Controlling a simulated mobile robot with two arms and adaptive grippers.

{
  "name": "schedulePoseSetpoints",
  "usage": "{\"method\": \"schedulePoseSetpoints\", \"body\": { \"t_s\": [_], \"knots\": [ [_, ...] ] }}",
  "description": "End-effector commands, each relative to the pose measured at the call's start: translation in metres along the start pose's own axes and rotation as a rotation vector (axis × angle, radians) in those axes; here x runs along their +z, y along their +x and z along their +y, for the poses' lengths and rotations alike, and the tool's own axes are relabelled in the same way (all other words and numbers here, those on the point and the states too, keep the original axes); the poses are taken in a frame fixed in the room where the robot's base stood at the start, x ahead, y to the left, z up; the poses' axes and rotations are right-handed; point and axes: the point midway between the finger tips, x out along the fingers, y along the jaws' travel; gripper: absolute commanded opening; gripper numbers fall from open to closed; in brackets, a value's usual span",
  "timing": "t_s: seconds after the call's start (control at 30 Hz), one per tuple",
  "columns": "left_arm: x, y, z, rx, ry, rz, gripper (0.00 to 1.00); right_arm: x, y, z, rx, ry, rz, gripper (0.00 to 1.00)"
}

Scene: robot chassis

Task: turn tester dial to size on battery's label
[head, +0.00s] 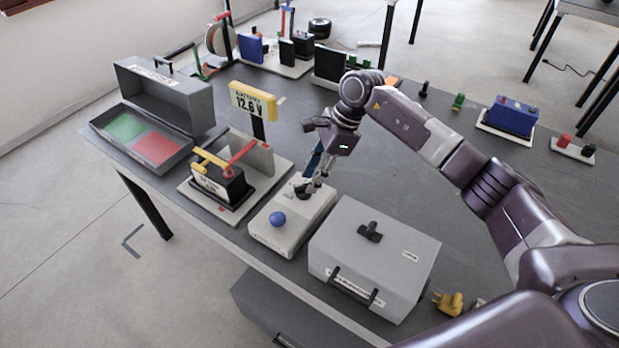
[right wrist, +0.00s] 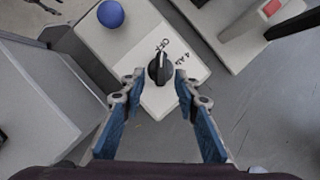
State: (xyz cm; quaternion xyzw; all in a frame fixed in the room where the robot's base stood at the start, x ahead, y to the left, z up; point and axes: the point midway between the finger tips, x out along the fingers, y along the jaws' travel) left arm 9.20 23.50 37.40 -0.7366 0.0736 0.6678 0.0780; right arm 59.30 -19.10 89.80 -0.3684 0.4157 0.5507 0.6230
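The tester (head: 290,228) is a pale box with a blue ball knob (head: 278,219), standing near the table's front edge. In the right wrist view its black dial (right wrist: 160,68) sits on a white plate with partly legible markings around it. My right gripper (right wrist: 157,82) is open, with one fingertip on either side of the dial; I cannot tell whether they touch it. In the head view the right gripper (head: 310,184) is over the tester's far end and largely hides the dial. The battery (head: 219,184) is dark with a white label too small to read. My left gripper is not in view.
A yellow sign (head: 253,101) reads 12.6 V behind the battery, which has yellow and red clamps. A grey case (head: 372,255) stands close right of the tester. An open grey box (head: 165,95) and a green-and-red tray (head: 108,139) are at left.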

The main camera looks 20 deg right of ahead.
Motion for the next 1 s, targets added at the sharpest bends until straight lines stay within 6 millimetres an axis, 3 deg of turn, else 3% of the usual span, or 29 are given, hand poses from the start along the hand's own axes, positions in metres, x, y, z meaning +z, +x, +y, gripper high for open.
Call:
{"method": "schedulePoseSetpoints", "body": {
  "t_s": [0.2, 0.47, 0.73, 1.0],
  "knots": [
    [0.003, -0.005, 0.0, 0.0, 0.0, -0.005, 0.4, 0.0, 0.017, 0.0, 0.0, 0.001, 0.0, 0.29],
    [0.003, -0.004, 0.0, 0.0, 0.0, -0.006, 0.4, 0.0, 0.019, 0.0, 0.0, 0.001, 0.001, 0.29],
    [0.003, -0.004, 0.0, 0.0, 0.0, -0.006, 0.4, 0.0, 0.019, 0.0, 0.0, 0.001, 0.001, 0.0],
    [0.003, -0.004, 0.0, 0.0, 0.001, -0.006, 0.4, -0.001, 0.018, 0.0, -0.004, 0.006, 0.001, 0.0]
  ]
}}
